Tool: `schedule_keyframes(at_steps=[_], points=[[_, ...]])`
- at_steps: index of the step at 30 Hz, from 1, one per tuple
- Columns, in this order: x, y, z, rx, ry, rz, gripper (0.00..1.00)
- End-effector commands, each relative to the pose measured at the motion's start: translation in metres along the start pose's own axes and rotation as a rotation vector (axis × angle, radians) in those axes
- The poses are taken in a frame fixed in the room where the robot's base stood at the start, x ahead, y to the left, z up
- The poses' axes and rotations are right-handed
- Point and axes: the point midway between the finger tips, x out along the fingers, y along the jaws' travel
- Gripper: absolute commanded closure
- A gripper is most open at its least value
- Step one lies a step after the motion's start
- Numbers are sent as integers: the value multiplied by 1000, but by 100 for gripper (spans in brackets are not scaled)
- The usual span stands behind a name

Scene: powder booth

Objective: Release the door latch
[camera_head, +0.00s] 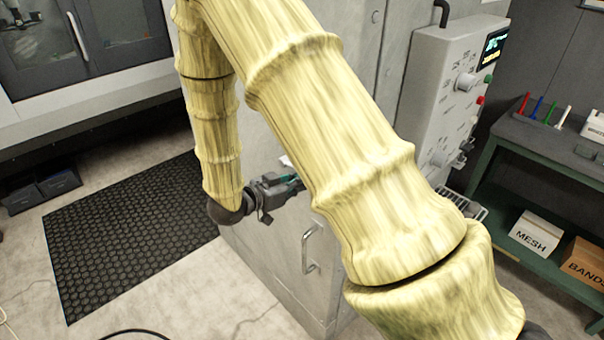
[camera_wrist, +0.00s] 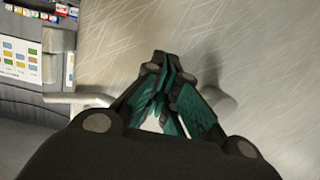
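The grey cabinet door (camera_head: 285,245) fills the middle of the head view, partly hidden behind my arm. A vertical bar handle (camera_head: 310,249) is on it, below and right of my gripper (camera_head: 290,184). In the wrist view, my gripper (camera_wrist: 161,68) has its dark and teal fingers drawn together at the tips, with nothing clearly held. A pale metal bar (camera_wrist: 82,98) runs from the left to behind the left finger; I cannot tell if it is the latch or if they touch. A grey rounded part (camera_wrist: 59,40) shows above that bar. The latch is not clearly visible in the head view.
A control box (camera_head: 445,90) with buttons and a screen is on the cabinet's right. A green-framed bench (camera_head: 535,150) stands farther right, with a MESH box (camera_head: 535,233) on its shelf. A black floor mat (camera_head: 125,245) lies left, with bare floor in front.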

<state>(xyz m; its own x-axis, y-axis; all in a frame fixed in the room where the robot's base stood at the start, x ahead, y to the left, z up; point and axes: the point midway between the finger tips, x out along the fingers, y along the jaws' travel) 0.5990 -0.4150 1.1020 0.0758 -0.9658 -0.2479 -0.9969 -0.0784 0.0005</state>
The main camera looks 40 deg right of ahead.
Motion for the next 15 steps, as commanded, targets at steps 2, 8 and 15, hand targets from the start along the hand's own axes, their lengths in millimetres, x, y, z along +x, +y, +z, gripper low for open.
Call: schedule_keyframes(at_steps=[2,8,15], points=[[-2,0,-8,1,1,0,100],[-5,0,-22,1,1,0,100],[-9,0,-38,1,1,0,100]])
